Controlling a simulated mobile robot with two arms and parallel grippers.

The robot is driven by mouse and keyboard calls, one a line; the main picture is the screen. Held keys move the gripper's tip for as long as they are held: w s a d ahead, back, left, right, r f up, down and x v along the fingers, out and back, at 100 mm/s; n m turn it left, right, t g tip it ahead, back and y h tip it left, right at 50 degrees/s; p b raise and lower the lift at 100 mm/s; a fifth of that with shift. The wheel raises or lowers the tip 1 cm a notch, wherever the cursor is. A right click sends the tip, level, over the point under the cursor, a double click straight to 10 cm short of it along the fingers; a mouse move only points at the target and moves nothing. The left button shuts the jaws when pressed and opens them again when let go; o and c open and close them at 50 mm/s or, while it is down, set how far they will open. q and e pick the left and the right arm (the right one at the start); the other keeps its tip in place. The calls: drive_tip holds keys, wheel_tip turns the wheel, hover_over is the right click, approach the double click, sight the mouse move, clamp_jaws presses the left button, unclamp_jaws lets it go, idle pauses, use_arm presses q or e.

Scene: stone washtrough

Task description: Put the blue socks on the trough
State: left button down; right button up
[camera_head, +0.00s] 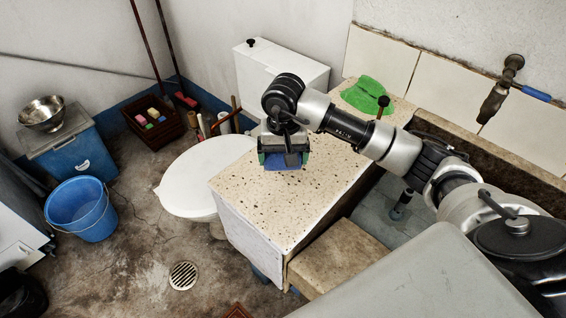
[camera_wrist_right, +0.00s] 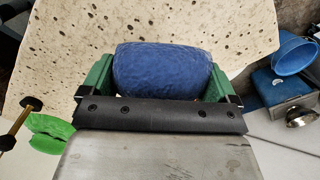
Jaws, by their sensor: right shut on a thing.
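The blue socks (camera_wrist_right: 165,70) are a rounded blue bundle between the green fingers of my right gripper (camera_wrist_right: 158,78) in the right wrist view. The gripper is shut on them. In the head view my right gripper (camera_head: 283,160) is over the speckled stone top of the trough (camera_head: 250,212), with a little of the blue socks (camera_head: 284,167) showing below it. I cannot tell whether the socks touch the stone. My left gripper is not in view.
A green cloth (camera_head: 365,95) lies at the back of the stone top, beside a dark-knobbed rod (camera_head: 383,102). A tap (camera_head: 500,90) is on the wall at right. A white toilet (camera_head: 195,175) stands left of the trough. A blue bucket (camera_head: 80,210) is on the floor.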

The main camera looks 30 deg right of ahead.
sight(283, 167)
wheel_tip(283, 167, down, 4)
drive_tip(key=shift+r+p, duration=0.1)
drive_tip(key=shift+p, duration=0.25)
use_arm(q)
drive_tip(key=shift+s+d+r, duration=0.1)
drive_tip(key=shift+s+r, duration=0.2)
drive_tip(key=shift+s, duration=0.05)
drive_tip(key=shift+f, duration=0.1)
use_arm(e)
drive_tip(key=shift+f, duration=0.25)
drive_tip(key=shift+f+b, duration=0.15)
drive_tip(key=shift+b, duration=0.15)
drive_tip(key=o, duration=0.7)
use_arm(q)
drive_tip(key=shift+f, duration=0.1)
